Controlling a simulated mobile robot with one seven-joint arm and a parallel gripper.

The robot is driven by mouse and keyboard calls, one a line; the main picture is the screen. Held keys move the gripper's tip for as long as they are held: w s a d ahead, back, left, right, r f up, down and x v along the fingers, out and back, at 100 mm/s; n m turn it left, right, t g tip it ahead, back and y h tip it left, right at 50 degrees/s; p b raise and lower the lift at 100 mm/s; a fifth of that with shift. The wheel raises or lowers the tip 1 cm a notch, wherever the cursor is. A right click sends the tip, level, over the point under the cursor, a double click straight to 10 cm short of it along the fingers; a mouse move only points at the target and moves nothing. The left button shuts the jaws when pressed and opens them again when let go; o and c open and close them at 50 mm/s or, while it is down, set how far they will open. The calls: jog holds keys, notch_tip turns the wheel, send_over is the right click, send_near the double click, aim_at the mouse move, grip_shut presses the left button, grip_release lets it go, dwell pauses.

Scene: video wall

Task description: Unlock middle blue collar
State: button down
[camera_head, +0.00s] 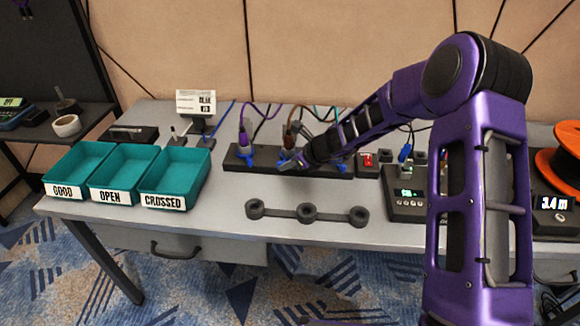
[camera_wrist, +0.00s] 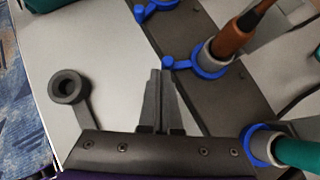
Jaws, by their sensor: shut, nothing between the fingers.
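The black panel strip (camera_head: 265,162) on the table carries three blue collars. The middle blue collar (camera_wrist: 212,70) sits around the grey base of a brown plug, and its round-ended lever (camera_wrist: 168,63) points left in the wrist view. It also shows in the head view (camera_head: 284,153), partly covered by my gripper (camera_head: 291,164). In the wrist view my gripper (camera_wrist: 160,72) is shut and empty, its tips beside the lever end; I cannot tell whether they touch. Another collar (camera_wrist: 155,8) is at the top, and one around a teal plug (camera_wrist: 254,146) is at lower right.
Teal bins (camera_head: 175,172) labelled GOOD, OPEN and CROSSED stand left. A small meter box (camera_head: 405,205) is right, near my arm. Cables rise behind the strip. The front of the table is mostly clear.

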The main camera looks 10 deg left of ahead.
jog(key=shift+w+d, duration=0.1)
jog(key=shift+w+d+p, duration=0.45)
jog(key=shift+w+p, duration=0.05)
jog(key=shift+p, duration=0.05)
